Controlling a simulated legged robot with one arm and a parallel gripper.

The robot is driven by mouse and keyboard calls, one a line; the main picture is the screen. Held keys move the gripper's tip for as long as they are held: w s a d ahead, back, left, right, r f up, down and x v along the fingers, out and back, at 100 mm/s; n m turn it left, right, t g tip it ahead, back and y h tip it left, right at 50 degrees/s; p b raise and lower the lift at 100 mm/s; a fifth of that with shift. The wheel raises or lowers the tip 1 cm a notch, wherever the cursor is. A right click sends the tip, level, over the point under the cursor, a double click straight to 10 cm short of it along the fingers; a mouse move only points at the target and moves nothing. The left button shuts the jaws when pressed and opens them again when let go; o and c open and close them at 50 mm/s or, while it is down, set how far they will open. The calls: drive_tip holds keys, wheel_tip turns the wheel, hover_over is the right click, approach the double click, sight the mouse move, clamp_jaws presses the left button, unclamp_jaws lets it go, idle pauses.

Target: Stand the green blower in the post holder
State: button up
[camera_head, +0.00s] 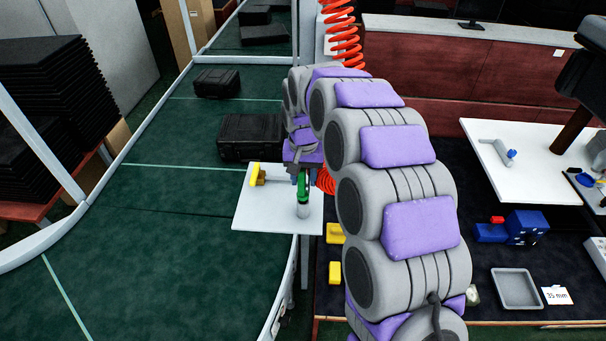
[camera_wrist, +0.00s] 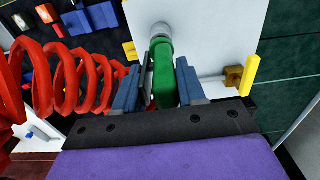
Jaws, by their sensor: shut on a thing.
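The green blower (camera_head: 304,187) is at the white board (camera_head: 270,219) beside the conveyor. My gripper (camera_head: 299,172) is over the board and shut on the blower. In the wrist view, the blower (camera_wrist: 164,72) lies between the two blue fingers of my gripper (camera_wrist: 158,84). A silver-grey round piece, apparently the post holder (camera_head: 303,211), shows directly below the blower; it also shows at the blower's far end in the wrist view (camera_wrist: 160,32). The two look in line and touching, but I cannot tell how deep the blower sits. My arm hides part of the board's right side.
A yellow piece with a brown block (camera_head: 258,176) stands at the board's left. A red coiled hose (camera_wrist: 60,75) hangs close to my gripper. Black cases (camera_head: 250,136) lie on the green conveyor (camera_head: 150,225). A dark table with a grey tray (camera_head: 493,289) is at right.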

drive_tip(key=shift+f, duration=0.9)
drive_tip(key=o, duration=0.9)
drive_tip(key=shift+b, duration=0.3)
wheel_tip(320, 180, up, 17)
drive_tip(key=shift+b, duration=0.35)
drive_tip(key=shift+a+r, duration=0.1)
drive_tip(key=shift+s, duration=0.1)
